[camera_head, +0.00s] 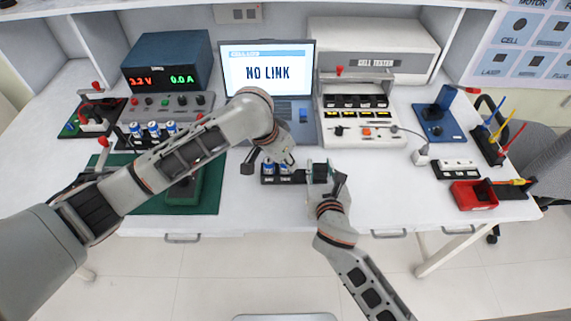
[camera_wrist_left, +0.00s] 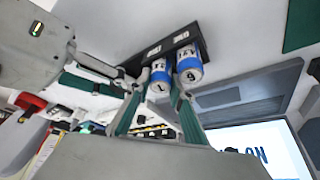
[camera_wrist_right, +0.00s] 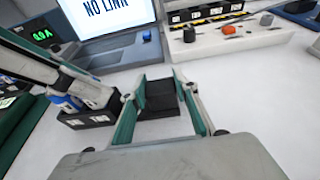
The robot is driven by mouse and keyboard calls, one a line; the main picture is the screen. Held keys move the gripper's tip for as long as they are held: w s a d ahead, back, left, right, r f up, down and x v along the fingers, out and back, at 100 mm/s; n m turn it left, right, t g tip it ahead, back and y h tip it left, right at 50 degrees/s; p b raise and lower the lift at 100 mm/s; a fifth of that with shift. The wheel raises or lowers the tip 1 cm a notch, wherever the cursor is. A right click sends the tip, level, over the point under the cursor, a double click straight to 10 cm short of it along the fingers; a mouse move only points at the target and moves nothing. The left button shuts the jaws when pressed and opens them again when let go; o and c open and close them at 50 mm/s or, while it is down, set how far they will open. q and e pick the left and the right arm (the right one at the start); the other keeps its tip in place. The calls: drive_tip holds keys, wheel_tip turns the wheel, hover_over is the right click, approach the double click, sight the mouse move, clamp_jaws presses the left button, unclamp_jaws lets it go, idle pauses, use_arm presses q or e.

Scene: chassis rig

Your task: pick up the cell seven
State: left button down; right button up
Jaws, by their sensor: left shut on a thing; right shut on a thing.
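Two blue-and-silver cells stand in a black holder (camera_head: 268,180) at the front middle of the table. In the left wrist view, a cell marked with a single digit (camera_wrist_left: 160,77) sits between my left fingers, and a second cell (camera_wrist_left: 188,67) stands beside it. I cannot read the digits surely as seven. My left gripper (camera_wrist_left: 158,102) is shut on the first cell, still at the holder. My right gripper (camera_wrist_right: 162,108) is shut on a black block (camera_wrist_right: 160,100) right of the cells. I cannot tell if that block joins the holder.
Several more blue cells (camera_head: 153,129) stand in a rack at the left. A laptop (camera_head: 268,75) reading NO LINK and a white tester (camera_head: 362,128) stand behind.

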use_arm(q)
wheel_tip(320, 180, up, 10)
drive_tip(key=shift+r, duration=0.1)
idle(0.4)
use_arm(e)
drive_tip(key=o, duration=1.2)
drive_tip(key=v, duration=1.2)
use_arm(q)
drive_tip(key=shift+s, duration=0.1)
use_arm(e)
drive_tip(key=shift+s, duration=0.15)
